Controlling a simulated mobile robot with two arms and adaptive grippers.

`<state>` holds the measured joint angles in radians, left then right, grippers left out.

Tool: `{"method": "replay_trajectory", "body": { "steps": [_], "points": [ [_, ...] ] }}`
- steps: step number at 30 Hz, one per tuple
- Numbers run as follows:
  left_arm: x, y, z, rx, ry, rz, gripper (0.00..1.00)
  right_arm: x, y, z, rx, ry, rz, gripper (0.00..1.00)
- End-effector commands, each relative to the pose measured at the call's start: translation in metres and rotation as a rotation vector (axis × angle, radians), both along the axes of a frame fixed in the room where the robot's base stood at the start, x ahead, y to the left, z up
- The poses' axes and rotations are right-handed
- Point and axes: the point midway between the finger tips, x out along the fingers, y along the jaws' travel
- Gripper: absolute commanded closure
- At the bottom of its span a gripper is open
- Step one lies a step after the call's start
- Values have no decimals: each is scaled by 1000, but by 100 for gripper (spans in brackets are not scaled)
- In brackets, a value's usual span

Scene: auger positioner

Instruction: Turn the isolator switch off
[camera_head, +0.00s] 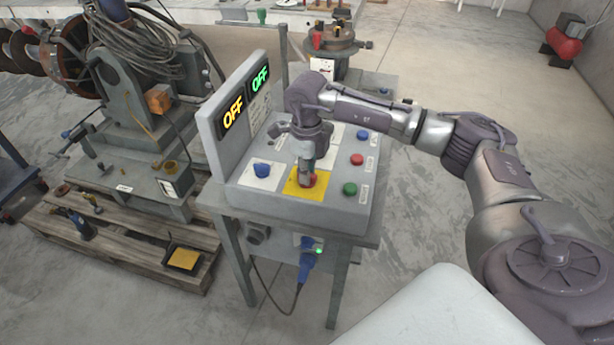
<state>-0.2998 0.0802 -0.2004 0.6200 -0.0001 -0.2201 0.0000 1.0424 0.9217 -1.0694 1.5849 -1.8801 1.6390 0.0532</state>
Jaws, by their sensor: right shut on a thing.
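The isolator switch (311,180) is a red knob on a yellow plate (293,189), at the front of the grey control box (340,206). My right gripper (308,178) points down over it and is shut on the red knob, hiding most of it. The knob's turned position cannot be made out. Two displays on the box's upright panel (212,130) read OFF, one in yellow (233,112) and one in green (260,77). My left gripper is not in view.
The box also carries a blue knob (262,170) on a white plate and blue, red and green buttons (350,189) at the right. A blue plug (307,262) with a cable hangs below. A pallet (130,240) with machinery stands left. Floor is open at right.

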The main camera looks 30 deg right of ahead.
Motion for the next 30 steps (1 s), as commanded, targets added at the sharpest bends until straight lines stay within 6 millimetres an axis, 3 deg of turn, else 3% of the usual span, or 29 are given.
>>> {"method": "replay_trajectory", "body": {
  "steps": [12, 28, 29, 30],
  "points": [
    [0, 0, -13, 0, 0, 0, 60, 1, 0, 1, 1, -6, 179, 100],
    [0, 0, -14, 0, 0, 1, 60, 2, 0, 2, 1, -7, 203, 100],
    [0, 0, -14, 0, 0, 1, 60, 2, 0, 2, 1, -7, 203, 82],
    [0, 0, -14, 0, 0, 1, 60, 2, 0, 2, 1, -7, 203, 75]
  ]
}}
